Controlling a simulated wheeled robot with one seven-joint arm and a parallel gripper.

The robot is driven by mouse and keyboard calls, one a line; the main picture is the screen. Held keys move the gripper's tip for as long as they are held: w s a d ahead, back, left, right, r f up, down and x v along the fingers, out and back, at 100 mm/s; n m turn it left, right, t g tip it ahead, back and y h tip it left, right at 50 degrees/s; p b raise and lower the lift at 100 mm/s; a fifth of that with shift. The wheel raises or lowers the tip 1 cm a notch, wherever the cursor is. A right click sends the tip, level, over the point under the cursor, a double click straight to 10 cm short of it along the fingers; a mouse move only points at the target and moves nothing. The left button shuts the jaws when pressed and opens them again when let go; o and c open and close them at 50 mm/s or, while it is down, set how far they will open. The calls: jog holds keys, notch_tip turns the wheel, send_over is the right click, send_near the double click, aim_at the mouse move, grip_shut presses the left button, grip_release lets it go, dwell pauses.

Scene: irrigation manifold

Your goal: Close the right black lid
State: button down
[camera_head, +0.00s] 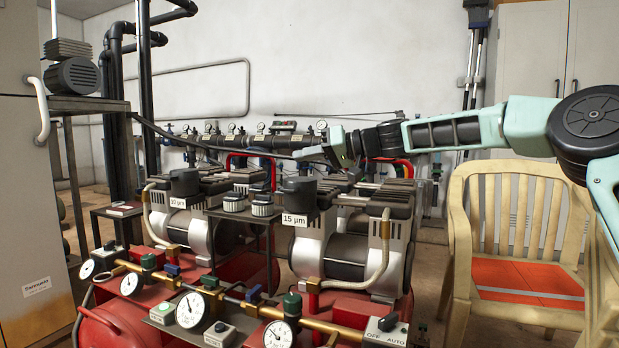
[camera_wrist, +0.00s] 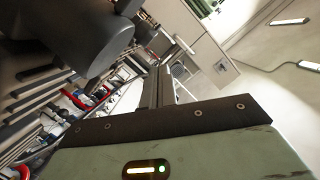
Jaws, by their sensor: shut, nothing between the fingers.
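Two black round caps show in the head view. The right black lid appears to be the one (camera_head: 299,190) above the "15 µm" label; the left one (camera_head: 184,182) stands above a "10 µm" label. I cannot tell whether either is open or shut. My gripper (camera_head: 302,154) is above and slightly behind the right cap, pointing left, with its fingers together and empty. It looks apart from the cap. In the wrist view the shut fingers (camera_wrist: 158,88) point up the picture, and a large dark rounded body (camera_wrist: 80,45) fills the upper left.
Compressors with grey ribbed heads (camera_head: 345,250) stand on red tanks below my arm. A brass pipe with gauges (camera_head: 190,310) runs in front. A gauge manifold (camera_head: 262,140) lies behind. A beige chair (camera_head: 515,180) with a red seat stands at right.

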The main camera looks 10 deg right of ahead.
aim_at(298, 181)
jog(key=s+f+n+b, duration=0.1)
jog(key=b, duration=0.3)
jog(key=s+a+f+n+b, duration=0.1)
jog(key=f+b, duration=0.1)
jog(key=b, duration=0.2)
jog(key=s+a+f+n+t+h+b, duration=0.1)
jog(key=f+n+b, duration=0.1)
jog(key=b, duration=0.2)
jog(key=shift+s+a+f+b, duration=0.1)
jog(key=shift+a+f+b, duration=0.05)
jog(key=shift+f+b, duration=0.15)
jog(key=shift+r, duration=0.15)
